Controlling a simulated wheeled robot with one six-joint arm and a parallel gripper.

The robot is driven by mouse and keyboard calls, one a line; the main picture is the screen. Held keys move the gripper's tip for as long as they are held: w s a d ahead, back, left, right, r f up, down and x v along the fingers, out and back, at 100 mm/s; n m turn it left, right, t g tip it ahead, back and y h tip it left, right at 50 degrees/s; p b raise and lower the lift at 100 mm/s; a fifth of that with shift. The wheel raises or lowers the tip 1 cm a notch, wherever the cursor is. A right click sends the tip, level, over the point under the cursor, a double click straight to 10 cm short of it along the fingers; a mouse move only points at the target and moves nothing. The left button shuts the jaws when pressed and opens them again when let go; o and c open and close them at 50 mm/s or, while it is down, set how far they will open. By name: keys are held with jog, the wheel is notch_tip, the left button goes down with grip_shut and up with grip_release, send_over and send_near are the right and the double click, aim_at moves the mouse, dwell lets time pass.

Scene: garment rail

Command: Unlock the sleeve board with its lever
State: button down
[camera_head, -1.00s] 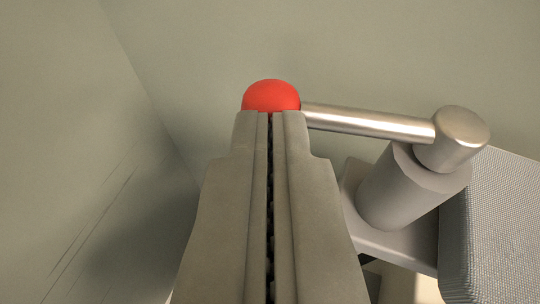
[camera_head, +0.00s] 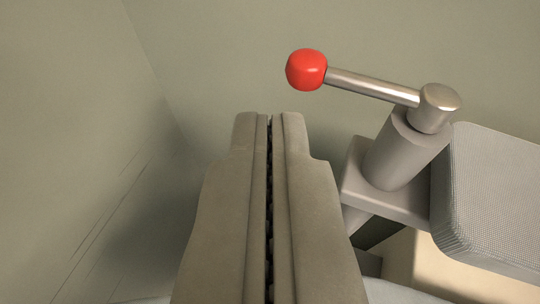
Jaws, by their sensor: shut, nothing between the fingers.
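The lever is a metal rod (camera_head: 372,86) with a red ball knob (camera_head: 306,69) at its left end. Its right end joins a metal hub (camera_head: 438,107) on a grey cylindrical post (camera_head: 396,150). The rod slopes down to the right in the picture. The sleeve board (camera_head: 490,190), with a grey woven cover, is at the right edge and only partly in view. My gripper (camera_head: 269,116) is shut and empty. Its tips appear below and left of the red knob, with a visible gap between them in the picture.
The post stands on a grey bracket (camera_head: 385,196) beside the sleeve board. A beige surface (camera_head: 450,278) shows at the lower right. Plain greenish walls (camera_head: 80,100) meet in a corner at the left. The space left of the knob looks clear.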

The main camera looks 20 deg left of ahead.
jog(key=a+v, duration=0.1)
jog(key=v, duration=0.7)
jog(key=shift+s+a, duration=0.3)
jog(key=shift+s, duration=0.1)
jog(key=s+d+f+m+t+h, duration=0.1)
jog(key=s+d, duration=0.6)
jog(key=s, duration=0.5)
jog(key=s+d+m+t+h, duration=0.1)
jog(key=s+d+h, duration=0.1)
jog(key=s+d, duration=0.6)
jog(key=s+d+f+m+t+h, duration=0.1)
jog(key=s+d, duration=0.6)
jog(key=s, duration=1)
jog(key=shift+s+d+f+m+t+h, duration=0.15)
jog(key=shift+d+f+m+t+h, duration=0.15)
jog(key=shift+d+m+t+h, duration=0.15)
